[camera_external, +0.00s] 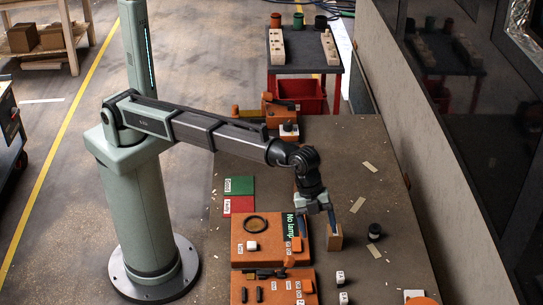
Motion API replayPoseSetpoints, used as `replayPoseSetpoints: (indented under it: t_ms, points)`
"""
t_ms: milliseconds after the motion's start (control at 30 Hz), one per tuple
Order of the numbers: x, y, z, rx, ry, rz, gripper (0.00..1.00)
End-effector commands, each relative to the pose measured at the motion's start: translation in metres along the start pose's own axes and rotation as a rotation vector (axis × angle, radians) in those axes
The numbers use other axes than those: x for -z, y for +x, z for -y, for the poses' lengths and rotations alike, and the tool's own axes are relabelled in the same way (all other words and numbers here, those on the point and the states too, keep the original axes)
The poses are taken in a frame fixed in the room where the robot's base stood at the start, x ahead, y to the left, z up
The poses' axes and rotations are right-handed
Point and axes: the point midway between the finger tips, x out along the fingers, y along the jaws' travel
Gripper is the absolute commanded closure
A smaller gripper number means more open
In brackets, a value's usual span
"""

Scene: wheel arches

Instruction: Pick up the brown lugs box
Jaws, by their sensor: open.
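A small brown box (335,242) stands upright on the brown work table (350,150), just right of the orange panel. I take it for the lugs box, but no label is readable on it. My gripper (318,230) points down over the table, with its fingers spread. One blue finger is in front of or beside the top of the brown box; I cannot tell if it touches. The other finger is to the left, over the edge of the orange panel. Nothing shows between the fingers.
An orange panel (240,260) with a black ring lies left of the box, and a second orange panel (270,293) is nearer. A black round part (374,231) and white cubes (340,278) lie nearby. Green and red cards (238,186) lie behind. The table's right side is mostly clear.

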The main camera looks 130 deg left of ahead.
Motion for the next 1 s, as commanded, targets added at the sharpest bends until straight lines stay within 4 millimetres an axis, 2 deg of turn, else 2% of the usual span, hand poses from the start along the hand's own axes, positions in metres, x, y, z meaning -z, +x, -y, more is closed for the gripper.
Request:
replayPoseSetpoints:
  t_ms: [33,200,400,500,667,867,1000]
  points:
    - [-0.022,0.000,0.015,-0.030,-0.023,-0.004,0.22]
    - [-0.077,-0.005,0.044,-0.124,-0.072,-0.038,0.22]
    - [-0.116,-0.011,0.061,-0.190,-0.101,-0.072,0.22]
    - [-0.124,-0.012,0.065,-0.203,-0.105,-0.081,0.22]
    - [-0.126,-0.006,0.064,-0.209,-0.107,-0.084,0.22]
    - [-0.123,0.019,0.058,-0.209,-0.106,-0.083,0.22]
    - [-0.121,0.043,0.053,-0.209,-0.107,-0.082,0.22]
